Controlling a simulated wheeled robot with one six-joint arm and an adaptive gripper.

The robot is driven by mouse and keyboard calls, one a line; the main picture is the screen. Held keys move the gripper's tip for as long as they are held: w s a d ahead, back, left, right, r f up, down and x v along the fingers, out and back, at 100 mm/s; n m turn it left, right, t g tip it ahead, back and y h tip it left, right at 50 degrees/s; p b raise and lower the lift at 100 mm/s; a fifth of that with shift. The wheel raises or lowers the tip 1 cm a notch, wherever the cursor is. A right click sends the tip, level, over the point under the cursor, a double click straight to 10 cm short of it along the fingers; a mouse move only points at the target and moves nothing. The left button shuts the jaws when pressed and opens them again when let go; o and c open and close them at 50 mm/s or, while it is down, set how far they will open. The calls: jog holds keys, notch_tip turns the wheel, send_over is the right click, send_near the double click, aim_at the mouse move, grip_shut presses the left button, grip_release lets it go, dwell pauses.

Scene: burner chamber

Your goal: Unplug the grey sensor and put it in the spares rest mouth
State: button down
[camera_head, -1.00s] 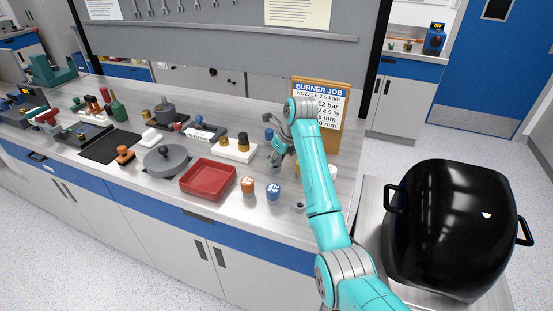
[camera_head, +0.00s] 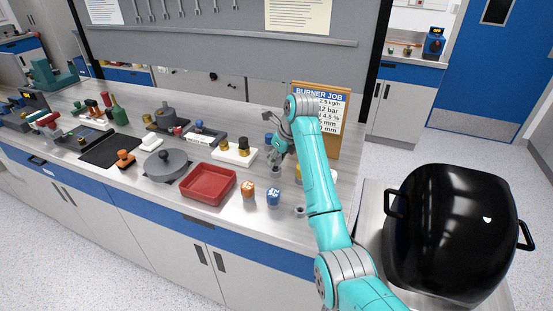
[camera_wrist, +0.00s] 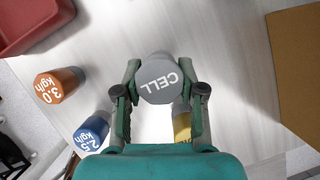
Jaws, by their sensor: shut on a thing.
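The grey sensor (camera_wrist: 160,79), a round-topped piece marked CELL, is between the fingers of my gripper (camera_wrist: 158,95) in the wrist view. The fingers are shut on its sides. In the head view my gripper (camera_head: 277,160) is over the right part of the bench, with the grey piece (camera_head: 276,171) just below the fingers. I cannot tell whether its lower end is clear of the bench. A small grey round piece with a dark opening (camera_head: 299,211) stands near the bench's front edge; I cannot tell whether it is the spares rest mouth.
Orange (camera_head: 248,188) and blue (camera_head: 273,194) nozzles stand left of my arm, beside a red tray (camera_head: 207,185). A yellow piece (camera_wrist: 182,127) is close to my right finger. A white block with capped pieces (camera_head: 233,155) lies left. The job board (camera_head: 330,145) stands behind my arm.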

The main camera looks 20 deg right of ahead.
jog(key=shift+f, duration=1.1)
dwell(0.3)
jog(key=c, duration=0.6)
grip_release()
jog(key=shift+r, duration=0.1)
